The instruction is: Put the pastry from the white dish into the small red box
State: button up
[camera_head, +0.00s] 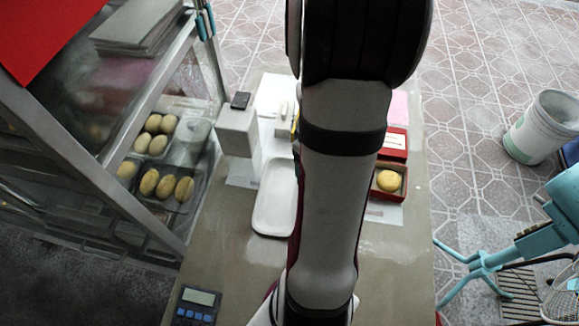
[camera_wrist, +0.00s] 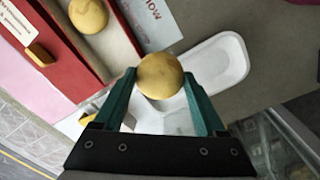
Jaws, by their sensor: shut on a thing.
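My gripper (camera_wrist: 158,82) is shut on a round golden pastry (camera_wrist: 158,75), held between its green fingers in the wrist view. In the head view my arm hides the gripper and this pastry. The white dish (camera_head: 272,205) lies on the table left of my arm. It also shows behind the held pastry in the wrist view (camera_wrist: 237,62), and its visible part is empty. The small red box (camera_head: 401,168) is open, right of my arm, with one round pastry (camera_head: 388,180) in it. In the wrist view the box (camera_wrist: 72,48) is up and left of the held pastry.
A glass case (camera_head: 150,120) with several pastries stands left of the table. A white block-shaped object (camera_head: 237,130) stands behind the dish. A calculator (camera_head: 197,306) lies at the front left. A bucket (camera_head: 543,125) and a turquoise stand (camera_head: 490,262) are at the right.

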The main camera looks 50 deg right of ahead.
jog(key=s+d+r+m, duration=0.1)
jog(key=s+d, duration=0.2)
jog(key=s, duration=0.3)
jog(key=s+d+r, duration=0.2)
jog(key=s+d, duration=0.2)
jog(key=s, duration=0.2)
jog(key=w+f, duration=0.2)
jog(key=w, duration=0.1)
jog(key=w+d+f, duration=0.1)
jog(key=w+f, duration=0.1)
jog(key=w, duration=0.2)
jog(key=w+f, duration=0.3)
jog(key=shift+w+d, duration=0.3)
jog(key=shift+w, duration=0.1)
notch_tip(320, 180, down, 4)
jog(key=shift+w+f, duration=0.1)
jog(key=shift+w, duration=0.05)
jog(key=shift+f, duration=0.1)
jog(key=o, duration=1.1)
